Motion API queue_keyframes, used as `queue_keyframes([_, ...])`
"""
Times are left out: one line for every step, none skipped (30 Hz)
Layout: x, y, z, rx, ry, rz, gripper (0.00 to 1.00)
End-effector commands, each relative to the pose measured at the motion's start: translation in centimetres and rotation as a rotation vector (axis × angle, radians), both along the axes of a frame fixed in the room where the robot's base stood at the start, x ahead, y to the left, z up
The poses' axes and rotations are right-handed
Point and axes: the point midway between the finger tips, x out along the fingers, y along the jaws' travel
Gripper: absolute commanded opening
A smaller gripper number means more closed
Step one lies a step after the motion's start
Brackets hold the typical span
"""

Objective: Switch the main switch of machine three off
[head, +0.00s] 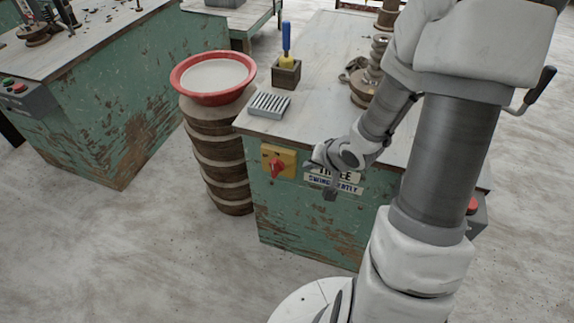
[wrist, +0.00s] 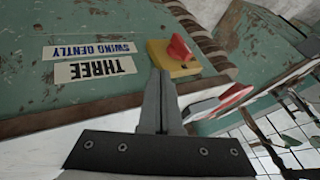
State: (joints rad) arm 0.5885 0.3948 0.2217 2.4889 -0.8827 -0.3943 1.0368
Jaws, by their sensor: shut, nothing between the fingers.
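Machine three is a worn green cabinet (head: 300,220) with labels reading THREE and SWING GENTLY on its front; the THREE label (wrist: 95,69) shows upside down in the wrist view. Its main switch is a red rotary handle (head: 277,167) on a yellow plate (head: 286,155), left of the labels. In the wrist view the red handle (wrist: 179,48) stands out from the yellow plate (wrist: 160,55). My gripper (head: 316,160) is shut and empty, in front of the panel to the right of the switch. In the wrist view my fingertips (wrist: 160,74) overlap the plate's lower edge; contact is unclear.
A red-rimmed basin (head: 181,80) on a ribbed brown stack stands close left of the cabinet. A ridged metal block (head: 269,105) and a wooden holder (head: 286,75) with a blue-handled tool stand on top. A red button (head: 472,205) is at the right. Another green bench stands left.

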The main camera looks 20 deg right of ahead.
Motion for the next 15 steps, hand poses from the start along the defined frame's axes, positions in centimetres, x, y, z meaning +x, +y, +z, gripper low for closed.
queue_keyframes([0.1, 0.0, -0.3, -0.001, 0.0, 0.001, 0.0])
queue_keyframes([0.2, 0.1, -0.4, 0.0, 0.001, 0.001, 0.0])
queue_keyframes([0.4, 0.1, -0.8, 0.0, 0.001, 0.001, 0.0])
queue_keyframes([0.5, 0.2, -1.0, 0.0, 0.001, 0.001, 0.0])
queue_keyframes([0.7, 0.2, -1.4, 0.0, 0.001, 0.001, 0.0])
queue_keyframes([1.0, 0.3, -1.9, 0.0, 0.002, 0.002, 0.0])
queue_keyframes([1.3, 0.4, -2.3, 0.0, 0.0, 0.002, 0.0])
queue_keyframes([1.6, 0.5, -2.7, -0.001, 0.0, 0.003, 0.0])
queue_keyframes([2.0, 0.6, -3.4, 0.0, 0.001, 0.004, 0.0])
queue_keyframes([2.3, 0.7, -3.9, 0.0, 0.001, 0.004, 0.0])
queue_keyframes([2.7, 0.8, -4.3, -0.001, 0.001, 0.002, 0.0])
queue_keyframes([3.1, 0.9, -4.9, 0.0, 0.001, 0.004, 0.0])
queue_keyframes([3.4, 1.1, -5.4, -0.001, 0.001, 0.005, 0.0])
queue_keyframes([3.8, 1.1, -5.9, -0.001, 0.001, 0.003, 0.0])
queue_keyframes([4.3, 1.3, -6.5, -0.001, 0.001, 0.003, 0.0])
